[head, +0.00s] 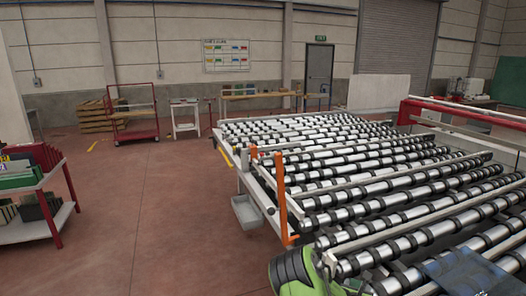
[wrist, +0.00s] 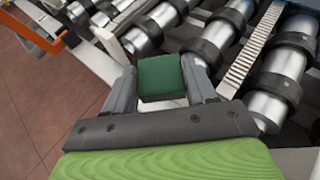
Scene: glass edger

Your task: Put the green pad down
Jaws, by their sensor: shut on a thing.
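In the wrist view my gripper (wrist: 158,74) is shut on the green pad (wrist: 161,80), a small dark green block held between its two grey fingers. The pad is over the edge of the roller conveyor (wrist: 224,35), with rollers behind and to the right of it. I cannot tell whether the pad touches anything below. In the head view the roller conveyor (head: 335,160) fills the middle and right; the held pad cannot be made out there.
A red cart (head: 37,191) with panels and boxes stands at the left. Orange posts (head: 281,195) rise at the conveyor's near left edge, and a grey bin (head: 247,212) hangs below it. A dark blue item (head: 468,272) lies at bottom right. The red-brown floor between is clear.

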